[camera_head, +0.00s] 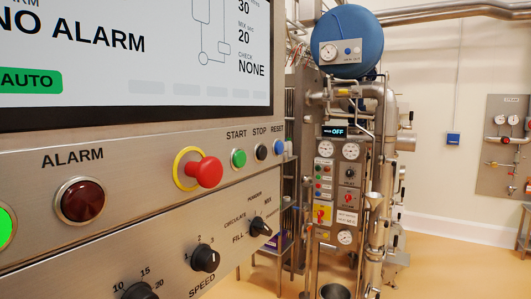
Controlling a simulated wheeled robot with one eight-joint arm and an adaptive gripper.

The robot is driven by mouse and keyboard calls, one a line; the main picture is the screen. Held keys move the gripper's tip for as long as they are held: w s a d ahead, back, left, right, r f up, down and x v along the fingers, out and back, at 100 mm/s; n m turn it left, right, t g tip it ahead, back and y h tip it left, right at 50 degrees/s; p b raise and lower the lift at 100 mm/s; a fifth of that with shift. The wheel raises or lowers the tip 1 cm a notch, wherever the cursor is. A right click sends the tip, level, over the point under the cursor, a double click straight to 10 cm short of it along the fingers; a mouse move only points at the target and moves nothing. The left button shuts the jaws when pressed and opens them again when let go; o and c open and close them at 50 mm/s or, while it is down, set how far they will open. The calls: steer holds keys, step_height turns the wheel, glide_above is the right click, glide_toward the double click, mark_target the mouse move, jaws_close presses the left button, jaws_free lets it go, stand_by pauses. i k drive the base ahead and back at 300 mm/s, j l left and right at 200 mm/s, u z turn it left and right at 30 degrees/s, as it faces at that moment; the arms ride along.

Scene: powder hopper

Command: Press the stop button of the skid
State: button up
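A steel control panel fills the left and middle of the head view. Its black button (261,152) sits below the label STOP. A green START button (238,158) is to its left and a blue RESET button (278,147) to its right. A red mushroom button (205,172) on a yellow ring stands further left. Behind the panel, a steel process unit (345,165) carries its own small panel with several coloured buttons (323,180), too small to read. I cannot tell from the view which of the two is the skid. My gripper is not in view.
A large screen (150,60) above the panel reads NO ALARM and AUTO. A dark red alarm lamp (80,202) and rotary knobs (205,258) are on the panel. A display (334,131) on the unit reads OFF. Open floor (450,265) lies at the right.

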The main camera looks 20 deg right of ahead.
mark_target(261, 153)
steer(key=k+j+z, duration=0.55)
steer(key=k, duration=0.3)
steer(key=l, duration=0.1)
